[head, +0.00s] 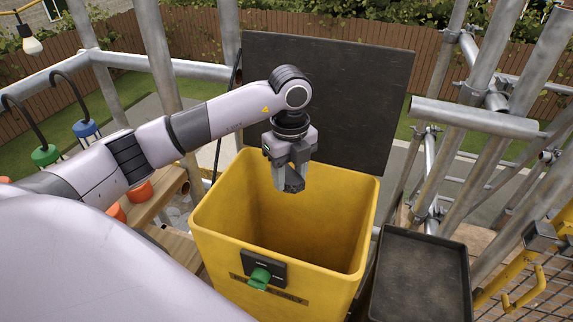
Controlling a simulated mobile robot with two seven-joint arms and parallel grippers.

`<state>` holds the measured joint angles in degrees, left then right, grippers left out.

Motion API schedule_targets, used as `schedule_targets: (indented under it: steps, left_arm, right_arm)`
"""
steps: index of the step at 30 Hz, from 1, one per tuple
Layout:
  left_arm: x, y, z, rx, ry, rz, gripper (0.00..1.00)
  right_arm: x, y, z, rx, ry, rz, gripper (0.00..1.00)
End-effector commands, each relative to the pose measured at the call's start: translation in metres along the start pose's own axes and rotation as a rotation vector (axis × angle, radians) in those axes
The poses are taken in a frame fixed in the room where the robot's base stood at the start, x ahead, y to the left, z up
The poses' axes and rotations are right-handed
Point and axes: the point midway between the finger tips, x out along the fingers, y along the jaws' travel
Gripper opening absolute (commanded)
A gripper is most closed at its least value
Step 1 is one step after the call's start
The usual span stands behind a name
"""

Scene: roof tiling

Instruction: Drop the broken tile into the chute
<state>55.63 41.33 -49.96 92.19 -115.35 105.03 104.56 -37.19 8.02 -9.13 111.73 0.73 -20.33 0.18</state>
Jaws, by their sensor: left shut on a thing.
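The chute (224,250) is a yellow open-topped hopper in the middle of the head view, with a dark latch plate and green handle on its front. My left gripper (289,186) points down over its opening, near the back wall. The gripper is shut on a small dark grey piece, the broken tile (294,184), mostly hidden by the fingers. The piece appears above the hopper's inside, apart from its walls. My right gripper is not in view.
A dark board (345,85) stands upright behind the chute. An empty black tray (422,275) lies to its right. Scaffold poles (475,115) stand at right and left. Orange objects (139,191) sit on wooden planks at left.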

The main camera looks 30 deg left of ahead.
Motion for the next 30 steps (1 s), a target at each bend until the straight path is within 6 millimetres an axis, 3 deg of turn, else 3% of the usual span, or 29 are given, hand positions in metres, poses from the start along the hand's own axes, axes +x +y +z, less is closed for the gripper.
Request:
schedule_targets:
  steps: [6,12,20,30]
  left_arm:
    - [-0.004,-0.001,0.008,-0.427,0.001,0.002,0.08]
    - [-0.004,-0.002,0.013,-0.671,0.000,0.003,0.08]
    - [0.002,-0.001,0.014,-0.747,-0.001,0.003,0.08]
    - [0.038,-0.001,0.014,-0.743,-0.001,0.003,0.08]
  right_arm:
    - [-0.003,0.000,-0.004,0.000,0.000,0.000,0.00]
    - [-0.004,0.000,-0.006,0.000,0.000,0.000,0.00]
    - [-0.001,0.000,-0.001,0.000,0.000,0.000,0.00]
    - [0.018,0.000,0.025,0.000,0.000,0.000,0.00]
